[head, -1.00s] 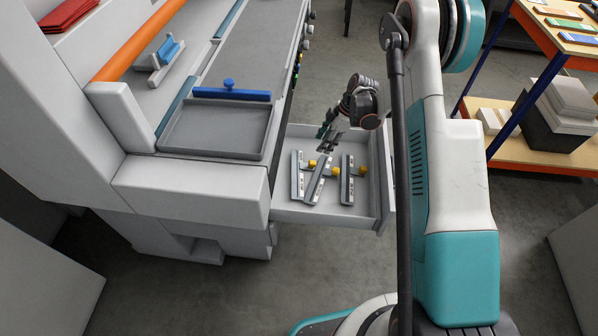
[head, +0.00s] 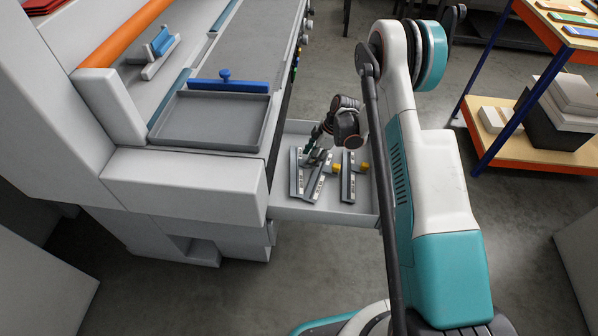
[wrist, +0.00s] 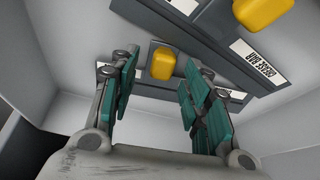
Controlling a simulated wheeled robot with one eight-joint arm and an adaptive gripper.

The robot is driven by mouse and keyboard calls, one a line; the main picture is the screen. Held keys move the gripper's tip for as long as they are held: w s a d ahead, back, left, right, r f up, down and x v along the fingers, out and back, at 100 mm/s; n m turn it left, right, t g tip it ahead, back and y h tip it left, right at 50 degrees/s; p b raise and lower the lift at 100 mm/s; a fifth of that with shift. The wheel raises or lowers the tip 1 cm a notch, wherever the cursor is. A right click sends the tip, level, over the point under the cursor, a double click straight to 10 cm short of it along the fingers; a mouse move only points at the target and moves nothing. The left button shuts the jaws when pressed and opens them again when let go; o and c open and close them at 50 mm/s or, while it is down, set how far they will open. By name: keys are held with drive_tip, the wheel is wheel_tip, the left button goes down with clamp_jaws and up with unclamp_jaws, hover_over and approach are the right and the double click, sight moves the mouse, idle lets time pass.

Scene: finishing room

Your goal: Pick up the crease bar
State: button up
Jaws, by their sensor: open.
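Three grey bars with white labels lie in the open drawer in the head view: a left bar (head: 296,178), a tilted middle bar (head: 316,186) and a right bar (head: 347,182). Yellow knobs show on some of them. In the wrist view, a label reading CREASE BAR is legible on a grey bar (wrist: 234,62) at upper right. My gripper (head: 315,155) is low over the left and middle bars, hiding their far parts. In the wrist view my gripper (wrist: 160,78) is open, with a yellow knob (wrist: 163,62) showing between its teal-padded fingers. I cannot tell whether they touch anything.
The drawer (head: 285,208) has raised walls close around the bars. Left of it stands the grey machine with a shallow tray (head: 205,140) and a blue bar (head: 228,86). A shelf rack (head: 497,152) stands at right. Bare floor lies in front of the drawer.

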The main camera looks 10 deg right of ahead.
drive_tip(key=shift+r, duration=0.1)
drive_tip(key=shift+c, duration=0.3)
clamp_jaws()
